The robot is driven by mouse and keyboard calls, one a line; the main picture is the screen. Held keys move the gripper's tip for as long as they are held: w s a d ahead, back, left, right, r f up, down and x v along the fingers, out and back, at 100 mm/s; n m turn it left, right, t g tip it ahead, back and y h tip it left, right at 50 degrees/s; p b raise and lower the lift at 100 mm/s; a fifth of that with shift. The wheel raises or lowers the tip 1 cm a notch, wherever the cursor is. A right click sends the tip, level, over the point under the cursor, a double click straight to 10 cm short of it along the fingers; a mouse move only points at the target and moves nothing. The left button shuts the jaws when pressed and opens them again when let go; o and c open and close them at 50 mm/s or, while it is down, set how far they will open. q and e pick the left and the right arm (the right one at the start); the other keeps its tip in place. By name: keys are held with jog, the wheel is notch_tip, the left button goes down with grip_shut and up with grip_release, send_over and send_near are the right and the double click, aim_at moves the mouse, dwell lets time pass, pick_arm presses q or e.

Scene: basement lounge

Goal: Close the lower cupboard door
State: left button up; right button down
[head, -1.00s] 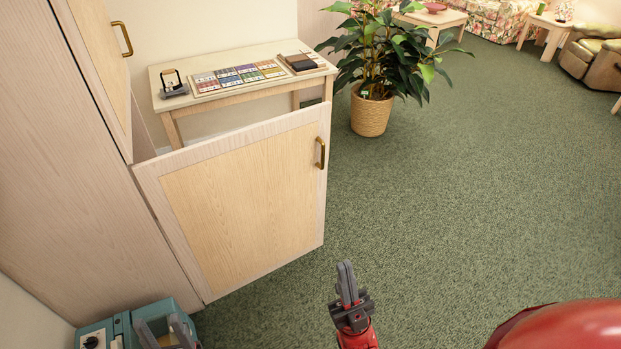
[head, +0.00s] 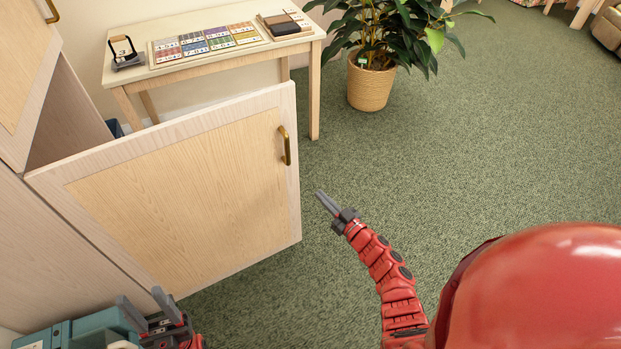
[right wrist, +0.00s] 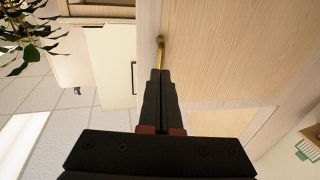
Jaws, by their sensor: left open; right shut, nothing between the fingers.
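The lower cupboard door (head: 180,190) stands wide open in the head view, a pale wood panel with a brass handle (head: 286,146) near its free edge. My right gripper (head: 328,203) is shut and empty, just right of the door's free edge and below the handle in the picture, with a gap of floor showing between. In the right wrist view, the shut fingers (right wrist: 160,75) point toward a brass handle (right wrist: 160,50); contact cannot be told. My left gripper (head: 142,310) is open at the lower left, near the door's bottom hinge side.
A teal box (head: 85,330) stands at the lower left beside my left gripper. Green carpet on the right is clear.

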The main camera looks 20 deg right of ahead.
jog(key=b+x, duration=0.2)
jog(key=x, duration=1.1)
jog(key=shift+a+r, duration=0.2)
jog(key=shift+a, duration=0.05)
